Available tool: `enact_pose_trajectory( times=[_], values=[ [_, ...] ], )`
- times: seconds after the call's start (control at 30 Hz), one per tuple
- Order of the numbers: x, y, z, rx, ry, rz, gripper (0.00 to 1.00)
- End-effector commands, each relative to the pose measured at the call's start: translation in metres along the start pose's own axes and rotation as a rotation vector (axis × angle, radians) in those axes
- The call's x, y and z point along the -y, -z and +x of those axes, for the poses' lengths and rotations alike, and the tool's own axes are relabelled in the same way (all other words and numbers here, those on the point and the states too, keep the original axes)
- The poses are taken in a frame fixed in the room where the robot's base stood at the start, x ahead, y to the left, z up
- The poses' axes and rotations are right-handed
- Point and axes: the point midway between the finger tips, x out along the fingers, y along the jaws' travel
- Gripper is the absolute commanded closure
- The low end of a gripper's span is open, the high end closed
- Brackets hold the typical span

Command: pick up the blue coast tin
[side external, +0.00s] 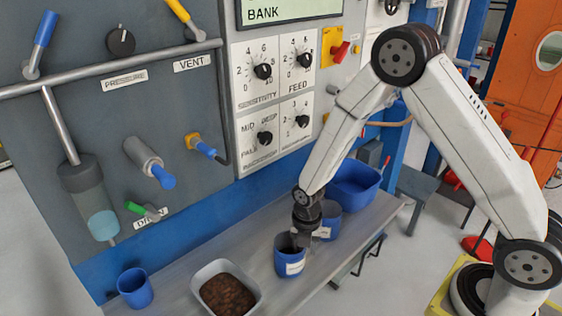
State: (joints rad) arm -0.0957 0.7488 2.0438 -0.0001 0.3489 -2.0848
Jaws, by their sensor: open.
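Three blue tins stand on the grey bench shelf, and I cannot read which is the coast tin. One blue tin (290,265) with a white label stands in the middle, its open top dark inside. A second blue tin (330,222) stands just behind it to the right, partly hidden by my gripper, with a white label at its side. A third blue tin (135,289) stands at the left with no label visible. My gripper (300,238) points down at the rim of the middle tin. The fingers are small and dark; whether they touch the tin is unclear.
A light tray (207,272) of brown granules stands between the left and middle tins. A larger blue bin (355,192) is at the shelf's right end. The panel (110,180) with knobs, levers and a pipe rises behind the shelf (185,262).

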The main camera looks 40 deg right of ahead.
Motion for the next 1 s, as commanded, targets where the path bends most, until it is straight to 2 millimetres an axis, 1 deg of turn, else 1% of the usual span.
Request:
enact_pose_trajectory(
  times=[0.1, 0.3, 0.8, 0.83, 0.87, 0.9, 0.97, 1.0],
  values=[
    [0.0, 0.0, 0.012, -0.001, 0.002, 0.0, 0.54],
    [0.0, 0.0, 0.021, 0.0, 0.0, 0.0, 0.54],
    [0.0, 0.0, 0.021, 0.0, 0.0, 0.0, 0.54],
    [0.0, 0.0, 0.021, 0.0, 0.0, 0.0, 0.57],
    [0.0, 0.0, 0.021, 0.0, 0.0, 0.0, 0.67],
    [0.0, 0.0, 0.021, 0.0, 0.0, 0.0, 0.79],
    [0.0, 0.0, 0.021, 0.0, 0.0, 0.0, 0.98],
    [0.0, 0.0, 0.021, 0.0, 0.0, 0.0, 1.0]
  ],
)
